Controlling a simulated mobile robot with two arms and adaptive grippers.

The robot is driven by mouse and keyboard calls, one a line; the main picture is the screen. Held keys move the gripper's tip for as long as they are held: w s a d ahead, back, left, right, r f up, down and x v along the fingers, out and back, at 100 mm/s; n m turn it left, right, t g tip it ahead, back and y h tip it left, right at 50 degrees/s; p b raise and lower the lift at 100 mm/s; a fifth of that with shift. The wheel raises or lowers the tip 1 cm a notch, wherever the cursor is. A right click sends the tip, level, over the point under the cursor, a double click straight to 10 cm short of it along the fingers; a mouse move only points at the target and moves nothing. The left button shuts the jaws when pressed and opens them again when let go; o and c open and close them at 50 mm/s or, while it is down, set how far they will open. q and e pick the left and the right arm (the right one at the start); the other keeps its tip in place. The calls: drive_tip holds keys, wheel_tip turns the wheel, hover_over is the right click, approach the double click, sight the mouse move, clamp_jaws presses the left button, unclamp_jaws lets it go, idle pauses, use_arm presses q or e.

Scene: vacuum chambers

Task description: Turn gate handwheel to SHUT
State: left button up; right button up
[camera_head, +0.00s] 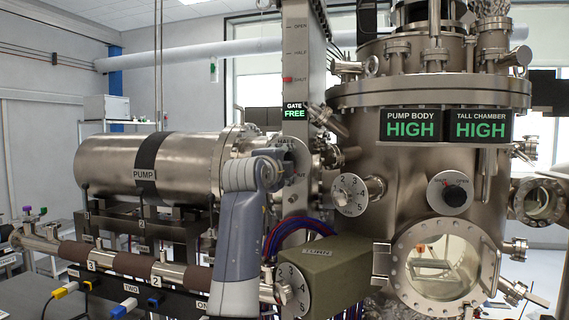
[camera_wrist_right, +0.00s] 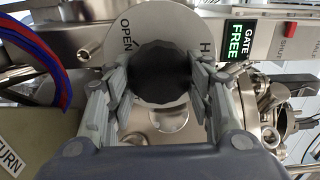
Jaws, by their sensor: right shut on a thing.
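The gate handwheel (camera_wrist_right: 163,70) is a dark, ridged knob in front of a pale round dial plate (camera_wrist_right: 124,22) in the right wrist view. "OPEN" shows on the plate's left and an "H" on its right. My right gripper (camera_wrist_right: 160,84) has its fingers on both sides of the handwheel and is shut on it. In the head view my right arm hides the handwheel; only part of its dial (camera_head: 296,150) shows. The handwheel's pointer is not visible. The gate display (camera_head: 294,111) reads "GATE FREE" in green. My left gripper is not in view.
A column scale (camera_head: 302,50) reads OPEN, HALF, SHUT, with a red marker (camera_head: 288,79) beside SHUT. A numbered dial (camera_head: 349,195) and the big steel chamber (camera_head: 400,185) stand to the right.

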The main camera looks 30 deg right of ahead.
drive_tip(key=shift+w+f, duration=0.1)
drive_tip(key=shift+f, duration=0.15)
idle(0.3)
drive_tip(key=o, duration=1)
drive_tip(key=shift+c, duration=0.2)
drive_tip(key=shift+o, duration=0.6)
drive_tip(key=shift+r, duration=0.1)
drive_tip(key=v, duration=0.7)
drive_tip(key=shift+a, duration=0.2)
